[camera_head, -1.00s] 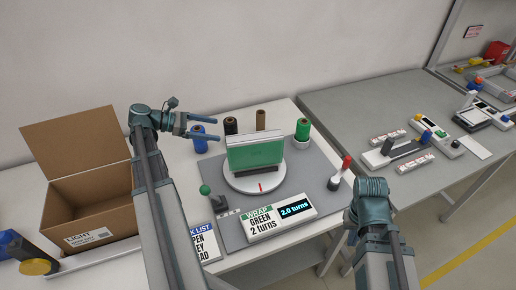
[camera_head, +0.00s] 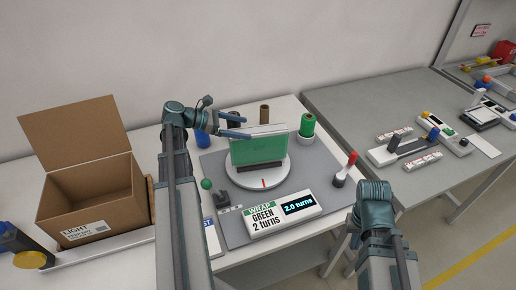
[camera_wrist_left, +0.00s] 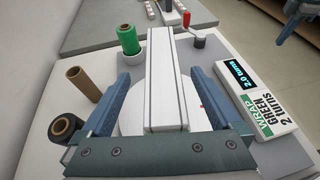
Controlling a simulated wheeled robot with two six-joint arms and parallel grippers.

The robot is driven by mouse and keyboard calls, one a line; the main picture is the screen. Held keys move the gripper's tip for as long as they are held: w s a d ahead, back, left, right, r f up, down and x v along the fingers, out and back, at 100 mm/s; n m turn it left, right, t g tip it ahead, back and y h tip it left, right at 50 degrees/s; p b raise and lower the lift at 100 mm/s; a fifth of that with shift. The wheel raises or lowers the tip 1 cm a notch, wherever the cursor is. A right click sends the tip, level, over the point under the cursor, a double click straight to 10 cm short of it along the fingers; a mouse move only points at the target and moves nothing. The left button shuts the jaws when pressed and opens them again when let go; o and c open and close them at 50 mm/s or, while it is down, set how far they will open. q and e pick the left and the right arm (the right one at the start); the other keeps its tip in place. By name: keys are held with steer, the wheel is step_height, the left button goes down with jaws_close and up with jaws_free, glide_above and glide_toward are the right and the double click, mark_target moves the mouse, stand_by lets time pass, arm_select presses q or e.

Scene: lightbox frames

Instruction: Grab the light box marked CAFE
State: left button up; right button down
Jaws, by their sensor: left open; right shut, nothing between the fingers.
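The light box (camera_head: 258,149) stands upright on the white turntable (camera_head: 240,182), its front wrapped in green. No CAFE marking can be read on it. In the left wrist view its pale grooved top edge (camera_wrist_left: 165,85) runs up the middle. My left gripper (camera_head: 242,127) is open, close by the box's upper left end. In the left wrist view its two fingers lie on either side of the box top, with gaps showing; I see no clear contact. My right gripper (camera_head: 348,243) is low at the front right, away from the box, mostly hidden by its arm.
An open carton marked LIGHT (camera_head: 95,205) stands at the left. Behind the turntable are a green roll (camera_head: 307,125) and a brown roll (camera_head: 265,115). A red-handled crank (camera_head: 346,168) is to the right, and a display reading 2.0 turns (camera_head: 299,207) is in front.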

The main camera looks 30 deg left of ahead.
mark_target(252, 131)
arm_select(q)
steer(key=x, duration=0.2)
steer(key=b+x, duration=0.1)
steer(key=x, duration=0.1)
steer(key=shift+s+d+f, duration=0.15)
steer(key=shift+f, duration=0.15)
steer(key=shift+r, duration=0.1)
jaws_close()
